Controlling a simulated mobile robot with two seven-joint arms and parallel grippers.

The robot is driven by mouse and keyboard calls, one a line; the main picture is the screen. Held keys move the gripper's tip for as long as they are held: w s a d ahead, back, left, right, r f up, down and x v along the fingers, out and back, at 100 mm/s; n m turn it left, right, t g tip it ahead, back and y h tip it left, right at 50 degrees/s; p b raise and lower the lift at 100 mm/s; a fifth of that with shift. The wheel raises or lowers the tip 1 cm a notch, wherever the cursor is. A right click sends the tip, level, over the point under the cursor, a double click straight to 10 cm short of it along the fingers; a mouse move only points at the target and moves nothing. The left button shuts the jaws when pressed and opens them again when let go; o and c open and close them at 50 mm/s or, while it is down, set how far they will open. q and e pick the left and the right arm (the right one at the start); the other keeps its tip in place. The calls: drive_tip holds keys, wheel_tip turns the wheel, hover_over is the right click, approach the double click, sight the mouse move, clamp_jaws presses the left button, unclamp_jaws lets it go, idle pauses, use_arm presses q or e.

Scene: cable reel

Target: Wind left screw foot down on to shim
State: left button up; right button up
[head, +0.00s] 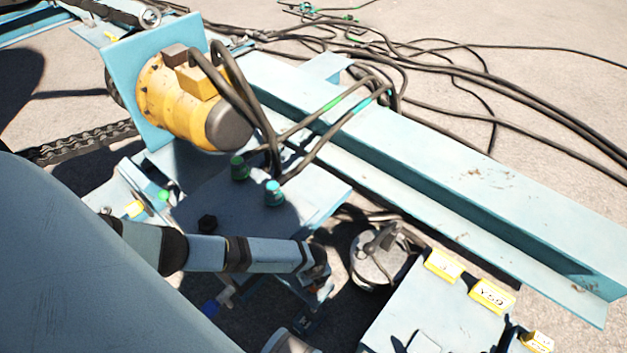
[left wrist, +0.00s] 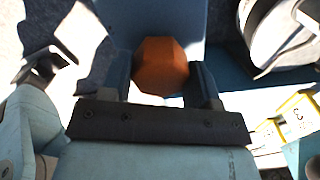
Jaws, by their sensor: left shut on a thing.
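In the left wrist view, an orange many-sided head (left wrist: 160,66), which looks like the screw foot's top, sits between the two dark fingers of my left gripper (left wrist: 165,82). The gripper is shut on it. In the head view my left arm comes in from the left and my left gripper (head: 318,282) points down beside the blue frame plate. The orange head is hidden there by the arm and gripper. I cannot make out the shim or the foot's lower end in either view. My right gripper does not show.
A yellow motor (head: 185,105) with black cables stands on the blue frame. A round grey metal part (head: 378,262) lies close right of my left gripper. Yellow labelled blocks (head: 490,296) sit on a grey-blue box. A long blue beam (head: 450,180) and loose cables lie behind.

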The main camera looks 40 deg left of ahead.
use_arm(q)
drive_tip(key=m, duration=0.2)
drive_tip(key=shift+m, duration=0.3)
drive_tip(key=shift+m+b, duration=0.4)
drive_tip(key=shift+m, duration=0.7)
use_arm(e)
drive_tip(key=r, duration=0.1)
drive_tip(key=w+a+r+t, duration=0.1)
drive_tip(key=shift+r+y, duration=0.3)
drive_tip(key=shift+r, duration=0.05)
use_arm(q)
drive_tip(key=o, duration=0.9)
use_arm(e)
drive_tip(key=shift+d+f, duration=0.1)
